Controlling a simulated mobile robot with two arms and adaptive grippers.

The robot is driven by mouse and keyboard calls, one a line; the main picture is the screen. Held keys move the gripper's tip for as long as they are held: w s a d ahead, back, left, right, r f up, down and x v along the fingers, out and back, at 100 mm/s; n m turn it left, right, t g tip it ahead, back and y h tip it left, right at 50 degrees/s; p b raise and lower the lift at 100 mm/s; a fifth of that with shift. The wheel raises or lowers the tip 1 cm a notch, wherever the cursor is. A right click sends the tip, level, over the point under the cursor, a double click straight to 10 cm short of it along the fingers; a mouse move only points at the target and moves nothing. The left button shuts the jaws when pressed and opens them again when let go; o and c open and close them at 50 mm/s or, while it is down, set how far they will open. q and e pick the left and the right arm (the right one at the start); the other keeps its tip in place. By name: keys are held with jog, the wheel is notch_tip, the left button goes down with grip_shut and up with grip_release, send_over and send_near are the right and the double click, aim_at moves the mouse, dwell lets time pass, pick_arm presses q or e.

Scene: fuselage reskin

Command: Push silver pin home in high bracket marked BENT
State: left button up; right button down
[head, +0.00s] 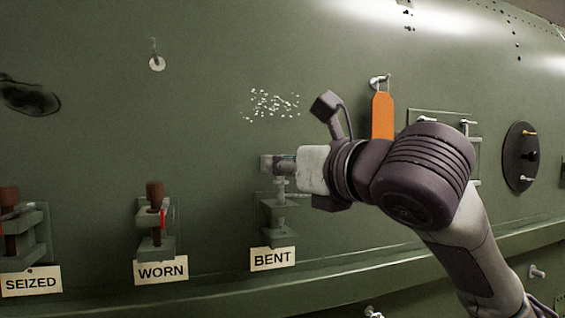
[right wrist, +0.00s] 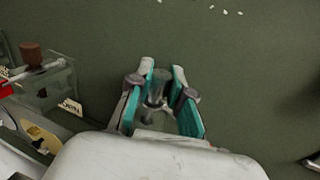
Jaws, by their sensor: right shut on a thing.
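The green bracket (head: 273,238) above the card marked BENT (head: 272,259) is fixed to the fuselage wall. A silver pin (head: 281,187) stands upright at its upper lug, with part of its shank showing above the lug. How deep the pin sits is hard to tell. My right gripper (head: 278,164) comes in from the right and is shut on the pin's top end. In the right wrist view the teal-lined fingers (right wrist: 159,98) close around the greyish pin top (right wrist: 157,88). My left gripper is not in view.
To the left are the bracket marked WORN (head: 163,270) with a brown-topped pin (head: 155,196), and the one marked SEIZED (head: 31,282). An orange tag (head: 382,117) hangs above my right wrist. A round dark plate (head: 520,157) is at right. A ledge runs below.

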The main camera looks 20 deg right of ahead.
jog(key=shift+f+b, duration=0.8)
jog(key=shift+f, duration=0.7)
jog(key=c, duration=1)
grip_release()
jog(key=shift+p+v, duration=0.3)
jog(key=shift+v, duration=2.2)
